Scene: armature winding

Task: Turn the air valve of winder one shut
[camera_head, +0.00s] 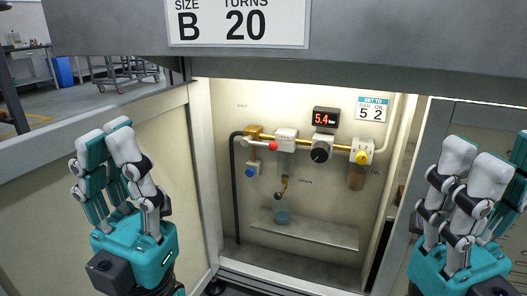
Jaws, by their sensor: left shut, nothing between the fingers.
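An open lit cabinet holds a brass air line (304,142) along its back wall. At its left end is a brass fitting (254,132) with a blue knob (250,172) below it. A pale block (286,138) with a red knob (272,146) comes after it. I cannot tell which of these is the air valve, or its setting. My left gripper (104,135) is shut and empty, raised left of the cabinet opening, apart from the line. My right gripper (474,160) is raised at the right, apart from the line; its finger gap is unclear.
Further along the line are a black dial (320,153), a display (326,117) reading 5.4 and a yellow knob (362,157). A small drain lever (280,195) hangs above a shelf (304,228). The cabinet's side frame (201,170) and top beam (370,72) bound the opening.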

